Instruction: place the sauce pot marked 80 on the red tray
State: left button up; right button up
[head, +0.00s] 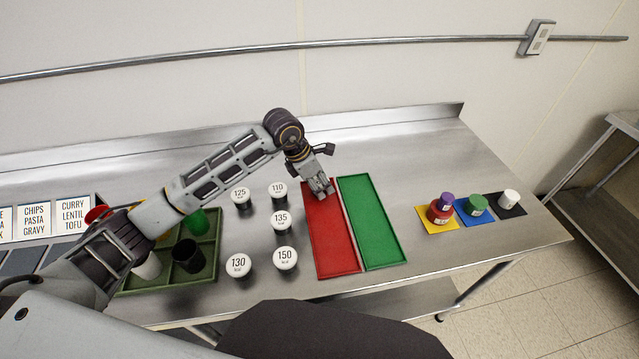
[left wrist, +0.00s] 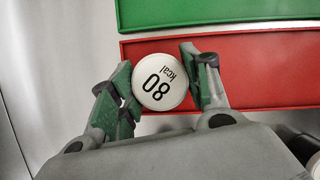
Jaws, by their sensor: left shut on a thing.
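The sauce pot marked 80 (left wrist: 160,82) has a white round lid reading "80 kcal" and shows between my left gripper's fingers in the left wrist view. My left gripper (head: 322,190) is shut on it, over the far end of the red tray (head: 331,240). The red tray also shows behind the pot in the left wrist view (left wrist: 260,65). In the head view the pot is hidden by the gripper. I cannot tell whether the pot touches the tray. My right gripper is not in view.
A green tray (head: 370,220) lies right beside the red one. Pots marked 125 (head: 240,194), 110 (head: 278,189), 135 (head: 281,219), 130 (head: 238,265) and 150 (head: 285,258) stand left of the red tray. A green crate (head: 207,262) with cups is further left. Coloured mats with small pots lie at right.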

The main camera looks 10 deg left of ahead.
pick_arm(q)
jog(key=shift+f, duration=0.3)
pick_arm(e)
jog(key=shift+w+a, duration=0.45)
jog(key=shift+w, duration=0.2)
pick_arm(q)
jog(key=shift+f, duration=0.2)
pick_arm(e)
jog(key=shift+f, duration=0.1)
pick_arm(q)
jog(key=o, duration=1)
jog(key=shift+r, duration=0.1)
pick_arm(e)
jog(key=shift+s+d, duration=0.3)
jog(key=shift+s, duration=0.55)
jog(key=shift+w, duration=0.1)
